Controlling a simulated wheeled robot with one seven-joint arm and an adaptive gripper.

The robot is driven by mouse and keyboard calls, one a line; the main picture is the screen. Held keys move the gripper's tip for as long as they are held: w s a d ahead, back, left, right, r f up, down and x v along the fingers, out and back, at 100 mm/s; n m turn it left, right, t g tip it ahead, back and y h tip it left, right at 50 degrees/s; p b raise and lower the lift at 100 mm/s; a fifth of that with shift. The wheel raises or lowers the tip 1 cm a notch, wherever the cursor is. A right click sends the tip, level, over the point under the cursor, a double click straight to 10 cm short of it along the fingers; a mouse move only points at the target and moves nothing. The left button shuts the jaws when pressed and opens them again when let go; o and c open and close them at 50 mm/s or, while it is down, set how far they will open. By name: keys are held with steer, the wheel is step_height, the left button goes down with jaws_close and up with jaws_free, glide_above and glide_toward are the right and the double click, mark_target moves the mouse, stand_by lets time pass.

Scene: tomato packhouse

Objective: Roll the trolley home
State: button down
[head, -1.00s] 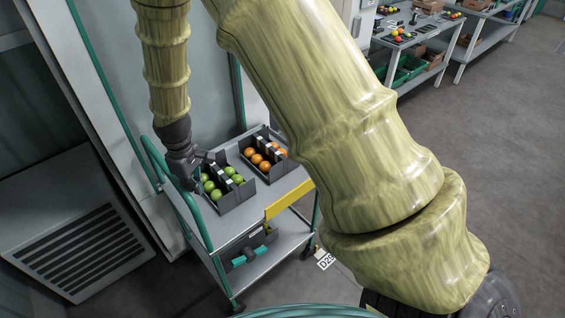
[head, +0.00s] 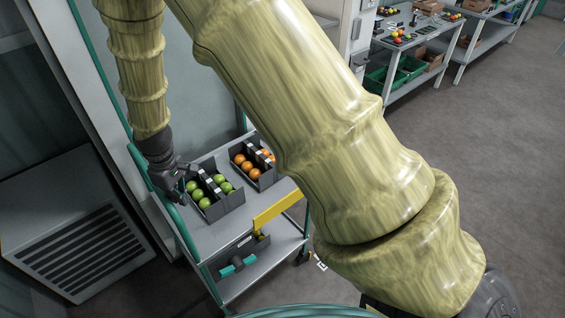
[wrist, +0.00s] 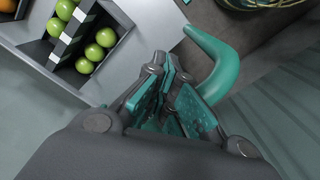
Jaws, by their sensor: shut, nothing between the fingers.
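The grey trolley (head: 206,239) with teal side rails stands left of centre in the head view, beside a pale wall panel. Its teal handle (head: 178,222) runs along its left side; a curved teal bar (wrist: 222,62) shows in the wrist view. My gripper (head: 182,188) is at the handle side of the trolley, near the bin of green tomatoes. In the wrist view my gripper (wrist: 170,80) has its teal-padded fingers together with nothing between them. The curved bar passes just right of the fingers; I cannot tell whether they touch.
On the trolley top stand a bin of green tomatoes (head: 226,206) and a bin of orange ones (head: 268,182). A yellow plate (head: 277,208) is on its front edge. A vented cabinet (head: 60,220) stands left. Workbenches (head: 420,38) stand at the back right. Floor at right is clear.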

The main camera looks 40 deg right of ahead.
steer(key=a+p, duration=0.1)
steer(key=a, duration=1)
steer(key=shift+s+a+p, duration=0.15)
steer(key=shift+s+p, duration=0.05)
steer(key=shift+p, duration=0.1)
